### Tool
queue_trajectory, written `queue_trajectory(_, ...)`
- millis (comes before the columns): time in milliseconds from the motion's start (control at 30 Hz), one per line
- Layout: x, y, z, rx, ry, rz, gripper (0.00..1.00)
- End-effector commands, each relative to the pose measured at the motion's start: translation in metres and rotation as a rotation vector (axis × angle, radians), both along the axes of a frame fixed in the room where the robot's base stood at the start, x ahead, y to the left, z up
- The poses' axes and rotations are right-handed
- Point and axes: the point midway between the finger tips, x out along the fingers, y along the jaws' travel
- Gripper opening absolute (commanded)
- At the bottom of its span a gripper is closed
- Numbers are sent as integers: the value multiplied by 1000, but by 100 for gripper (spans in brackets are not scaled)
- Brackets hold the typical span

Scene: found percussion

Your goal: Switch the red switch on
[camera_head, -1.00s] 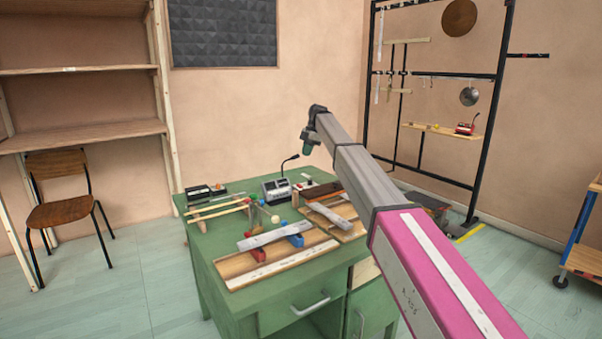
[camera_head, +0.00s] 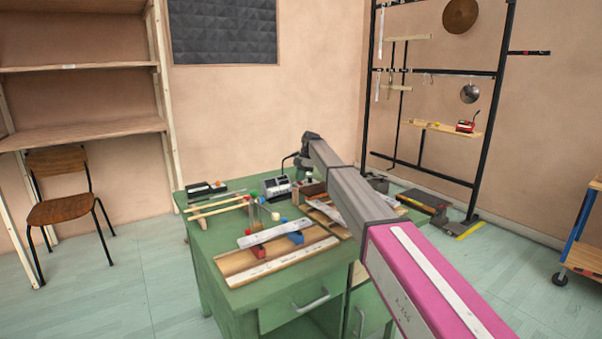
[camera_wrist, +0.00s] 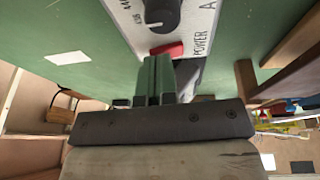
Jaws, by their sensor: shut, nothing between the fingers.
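The red switch (camera_wrist: 168,50) sits on the grey-white front of a device, beside the word POWER and below a black knob (camera_wrist: 162,12) in the wrist view. The device (camera_head: 275,188) stands on the green desk in the head view, where I cannot make out the switch. My gripper (camera_wrist: 156,60) is shut and empty. Its green fingertips are right at the lower edge of the switch in the wrist view. I cannot tell whether they touch it, or which way the switch is tipped. In the head view my wrist is beside the device and mostly hides the gripper.
The green desk (camera_head: 213,240) also holds wooden boards with metal bars (camera_head: 280,262), wooden sticks (camera_head: 222,207) and a black box (camera_head: 205,190). A black rack (camera_head: 487,130) stands behind on the right, and a chair (camera_head: 62,205) on the left.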

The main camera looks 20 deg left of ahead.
Motion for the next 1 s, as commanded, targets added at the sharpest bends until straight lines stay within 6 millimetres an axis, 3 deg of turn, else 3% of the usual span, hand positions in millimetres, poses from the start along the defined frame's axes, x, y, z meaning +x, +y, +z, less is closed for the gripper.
queue_trajectory(1000, 9, 11, -21, -2, -1, 1, 0)
